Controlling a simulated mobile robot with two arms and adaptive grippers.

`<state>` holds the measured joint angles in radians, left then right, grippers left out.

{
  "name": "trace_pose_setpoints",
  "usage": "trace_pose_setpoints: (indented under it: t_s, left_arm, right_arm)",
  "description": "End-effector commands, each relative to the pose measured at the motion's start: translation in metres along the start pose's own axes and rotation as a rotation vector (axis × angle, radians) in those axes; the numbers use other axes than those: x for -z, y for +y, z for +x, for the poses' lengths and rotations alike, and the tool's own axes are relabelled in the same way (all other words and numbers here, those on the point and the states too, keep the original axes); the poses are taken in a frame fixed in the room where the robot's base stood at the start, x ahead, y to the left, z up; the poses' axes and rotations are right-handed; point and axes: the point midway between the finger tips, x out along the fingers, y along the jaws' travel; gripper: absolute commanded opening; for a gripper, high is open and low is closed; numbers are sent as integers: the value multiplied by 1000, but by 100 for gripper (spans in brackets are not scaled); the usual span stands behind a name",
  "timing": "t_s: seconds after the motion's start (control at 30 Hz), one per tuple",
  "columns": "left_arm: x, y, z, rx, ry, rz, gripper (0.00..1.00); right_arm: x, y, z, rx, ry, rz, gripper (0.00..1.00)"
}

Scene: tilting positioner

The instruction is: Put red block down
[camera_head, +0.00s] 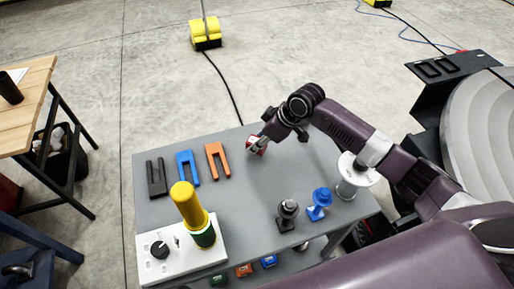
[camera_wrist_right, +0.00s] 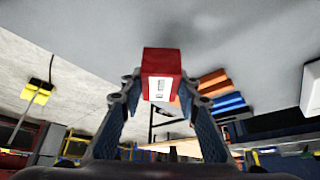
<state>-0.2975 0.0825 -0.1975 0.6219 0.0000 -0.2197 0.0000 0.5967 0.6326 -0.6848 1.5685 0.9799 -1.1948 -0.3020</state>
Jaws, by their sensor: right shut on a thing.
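The red block (camera_head: 260,146) is at the far edge area of the grey table (camera_head: 290,172), partly hidden by my right gripper (camera_head: 256,143). In the right wrist view the red block (camera_wrist_right: 162,62) has a white label and sits between the two fingertips of my right gripper (camera_wrist_right: 160,88), which is shut on it. I cannot tell whether the block touches the tabletop or is just above it. My left gripper is not in view.
Black (camera_head: 156,178), blue (camera_head: 187,168) and orange (camera_head: 217,160) fork-shaped pieces lie left of the block. A yellow-topped signal lamp (camera_head: 190,207), dark grey (camera_head: 287,214) and blue (camera_head: 319,203) knobbed pieces stand nearer. The table's middle is clear.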

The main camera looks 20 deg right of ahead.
Motion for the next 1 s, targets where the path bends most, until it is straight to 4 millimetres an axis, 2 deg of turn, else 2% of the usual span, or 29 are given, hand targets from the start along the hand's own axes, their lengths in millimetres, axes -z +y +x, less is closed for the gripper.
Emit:
trace_pose_setpoints:
  t_s: [0.23, 0.63, 0.67, 0.7, 0.8, 1.0]
  left_arm:
    - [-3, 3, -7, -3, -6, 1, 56]
    - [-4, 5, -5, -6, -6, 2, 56]
    - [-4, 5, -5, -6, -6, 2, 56]
    - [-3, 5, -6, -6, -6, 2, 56]
    - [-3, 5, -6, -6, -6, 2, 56]
    - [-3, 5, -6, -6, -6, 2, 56]
  right_arm:
    - [-14, -1, 26, 1, 4, 1, 0]
    - [-17, 0, 31, 0, 4, 0, 0]
    - [-20, -1, 33, 2, -2, 0, 32]
    - [-19, -1, 32, 2, -2, 0, 36]
    - [-19, -1, 32, 2, -2, 1, 47]
    - [-19, -1, 32, 2, -2, 1, 47]
